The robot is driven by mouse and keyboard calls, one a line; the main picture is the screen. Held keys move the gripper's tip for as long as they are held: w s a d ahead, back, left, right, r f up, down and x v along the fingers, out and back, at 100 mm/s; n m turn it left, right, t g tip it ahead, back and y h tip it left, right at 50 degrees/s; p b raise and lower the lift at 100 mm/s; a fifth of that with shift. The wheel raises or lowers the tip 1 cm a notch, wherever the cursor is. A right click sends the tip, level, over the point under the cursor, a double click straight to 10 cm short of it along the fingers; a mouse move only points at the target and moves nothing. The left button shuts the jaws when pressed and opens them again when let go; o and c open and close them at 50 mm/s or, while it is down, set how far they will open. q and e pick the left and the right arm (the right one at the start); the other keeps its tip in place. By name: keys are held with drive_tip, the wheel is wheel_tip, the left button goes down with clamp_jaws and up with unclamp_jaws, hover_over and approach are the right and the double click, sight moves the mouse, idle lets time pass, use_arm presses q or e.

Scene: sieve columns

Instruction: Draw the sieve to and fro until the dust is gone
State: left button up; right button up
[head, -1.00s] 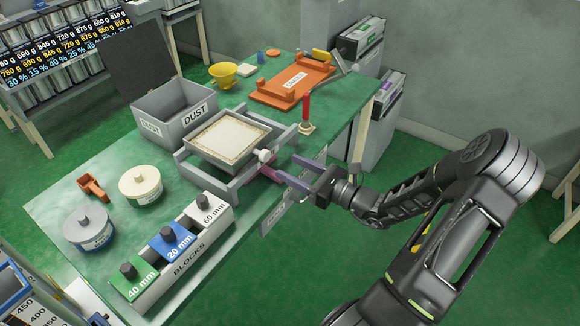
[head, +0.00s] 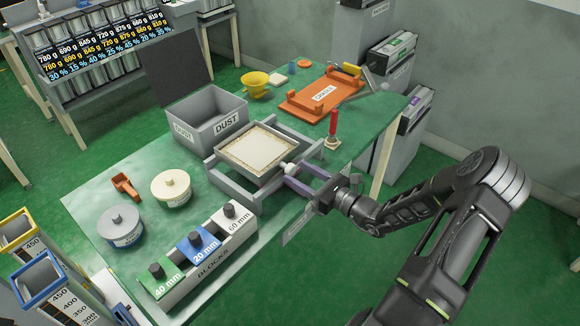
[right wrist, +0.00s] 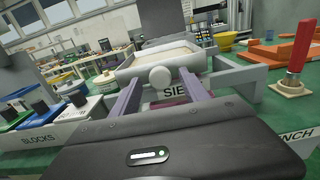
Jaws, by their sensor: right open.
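The sieve (head: 258,150) is a square tray with a pale, sandy layer inside, sitting in a grey frame (head: 236,191) on the green bench. A white round knob (head: 289,169) is on its near right side. My right gripper (head: 293,174) is open, with its two purple fingers on either side of the knob. In the right wrist view the knob (right wrist: 160,77) shows between the fingertips (right wrist: 158,80), and the sieve (right wrist: 168,57) lies behind it. I cannot tell whether the fingers touch the knob. My left gripper is out of view.
A grey DUST bin (head: 208,117) stands behind the sieve frame. A BLOCKS rack (head: 205,255) with several blocks is in front. A red-handled tool (head: 333,124) stands upright to the right, near an orange tray (head: 322,93).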

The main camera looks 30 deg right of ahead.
sight(294, 170)
drive_tip(key=shift+x, duration=2)
clamp_jaws()
